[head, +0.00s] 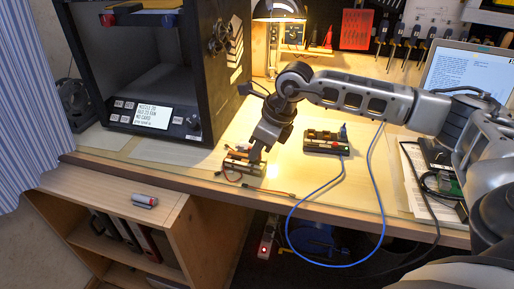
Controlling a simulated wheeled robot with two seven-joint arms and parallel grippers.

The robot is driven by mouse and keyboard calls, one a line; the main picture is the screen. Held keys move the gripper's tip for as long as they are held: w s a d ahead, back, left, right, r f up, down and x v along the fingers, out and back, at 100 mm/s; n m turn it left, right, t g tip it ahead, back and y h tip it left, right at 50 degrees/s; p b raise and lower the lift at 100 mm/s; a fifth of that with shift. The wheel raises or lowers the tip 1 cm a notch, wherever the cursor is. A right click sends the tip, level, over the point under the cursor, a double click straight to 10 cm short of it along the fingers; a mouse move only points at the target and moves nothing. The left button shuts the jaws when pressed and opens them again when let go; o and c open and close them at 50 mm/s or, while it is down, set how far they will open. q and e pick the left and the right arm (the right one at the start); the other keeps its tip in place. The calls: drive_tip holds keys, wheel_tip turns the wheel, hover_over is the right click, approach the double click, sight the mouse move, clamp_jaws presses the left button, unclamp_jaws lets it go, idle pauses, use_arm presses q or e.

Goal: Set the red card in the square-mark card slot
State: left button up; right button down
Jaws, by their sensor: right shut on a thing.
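My right gripper (257,154) points down at a small low block (243,168) near the front edge of the workbench. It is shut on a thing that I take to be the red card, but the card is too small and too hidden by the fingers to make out. The block has dark and reddish parts, and a thin wire lies beside it. The square mark is too small to tell on either block. My left gripper is not in view.
A dark printer-like machine (150,116) with a lit screen stands at the left. A blue cable (376,165) hangs over the bench edge. A lamp (279,10) and a laptop (465,68) are behind. A marker (144,200) lies on the lower cabinet (90,190).

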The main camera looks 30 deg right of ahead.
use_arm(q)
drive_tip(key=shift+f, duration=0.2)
use_arm(e)
drive_tip(key=shift+w, duration=0.1)
drive_tip(key=c, duration=1.5)
unclamp_jaws()
drive_tip(key=shift+o, duration=0.2)
use_arm(q)
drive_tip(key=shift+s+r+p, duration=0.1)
drive_tip(key=shift+p, duration=0.25)
use_arm(e)
drive_tip(key=v, duration=1.6)
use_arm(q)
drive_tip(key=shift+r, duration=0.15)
use_arm(e)
drive_tip(key=shift+f, duration=0.1)
